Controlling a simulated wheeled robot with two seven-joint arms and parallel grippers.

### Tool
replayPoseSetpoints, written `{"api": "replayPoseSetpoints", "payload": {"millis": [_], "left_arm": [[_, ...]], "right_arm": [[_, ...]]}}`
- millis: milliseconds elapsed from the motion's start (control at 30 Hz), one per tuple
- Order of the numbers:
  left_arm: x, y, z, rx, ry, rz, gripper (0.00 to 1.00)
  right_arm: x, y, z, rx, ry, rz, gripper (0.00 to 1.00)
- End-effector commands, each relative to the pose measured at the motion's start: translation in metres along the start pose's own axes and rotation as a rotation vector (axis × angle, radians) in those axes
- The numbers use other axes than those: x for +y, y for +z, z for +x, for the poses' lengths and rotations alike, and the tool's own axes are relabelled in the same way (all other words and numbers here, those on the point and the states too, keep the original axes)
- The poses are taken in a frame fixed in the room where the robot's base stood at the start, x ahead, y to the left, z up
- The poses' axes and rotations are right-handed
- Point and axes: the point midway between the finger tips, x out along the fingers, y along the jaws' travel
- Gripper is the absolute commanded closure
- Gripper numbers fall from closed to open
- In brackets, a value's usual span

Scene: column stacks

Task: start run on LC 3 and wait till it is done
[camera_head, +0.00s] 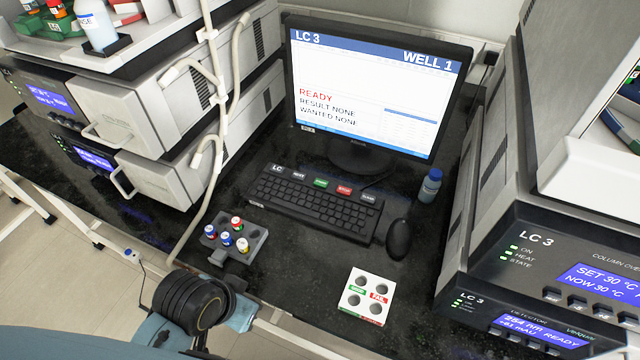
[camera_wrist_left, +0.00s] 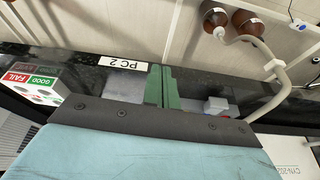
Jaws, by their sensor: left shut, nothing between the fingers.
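The monitor (camera_head: 370,85) reads LC 3, WELL 1, READY, RESULT NONE and WANTED NONE. The keyboard (camera_head: 318,207) in front of it has a row of labelled keys along its back, one green (camera_head: 320,183) and one red (camera_head: 344,189); their words are too small to read surely. The LC 3 stack (camera_head: 540,255) at the right shows SET 30 °C, NOW 30 °C, and a detector line ending in READY. My left gripper (camera_head: 242,314) is at the bench's front edge, below the vial rack and apart from the keyboard. In the left wrist view its green fingers (camera_wrist_left: 160,87) are shut and empty. My right gripper is out of view.
A grey rack (camera_head: 232,243) with several capped vials stands left of a white GOOD/FAIL block (camera_head: 366,298). A mouse (camera_head: 398,239) and a blue-capped bottle (camera_head: 430,185) are right of the keyboard. Another instrument stack (camera_head: 150,120) and hanging tubes are at left.

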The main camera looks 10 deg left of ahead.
Motion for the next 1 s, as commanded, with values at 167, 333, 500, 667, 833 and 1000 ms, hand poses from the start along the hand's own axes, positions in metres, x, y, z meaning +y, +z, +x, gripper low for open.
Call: {"api": "replayPoseSetpoints", "payload": {"millis": [167,333,500,667,833,1000], "left_arm": [[0.019,-0.051,0.006,0.103,0.063,0.135,1.00],[0.042,-0.104,0.010,0.210,0.122,0.300,1.00],[0.067,-0.172,0.008,0.341,0.173,0.549,1.00],[0.074,-0.230,0.005,0.434,0.178,0.790,1.00],[0.050,-0.286,0.004,0.482,0.129,0.965,1.00],[0.013,-0.328,-0.001,0.507,0.061,1.043,1.00]], "right_arm": [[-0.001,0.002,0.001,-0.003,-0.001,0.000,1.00],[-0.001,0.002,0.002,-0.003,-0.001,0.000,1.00],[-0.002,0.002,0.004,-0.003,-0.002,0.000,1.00],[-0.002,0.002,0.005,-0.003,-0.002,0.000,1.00],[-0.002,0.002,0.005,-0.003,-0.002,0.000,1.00],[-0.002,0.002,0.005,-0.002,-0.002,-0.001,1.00]]}}
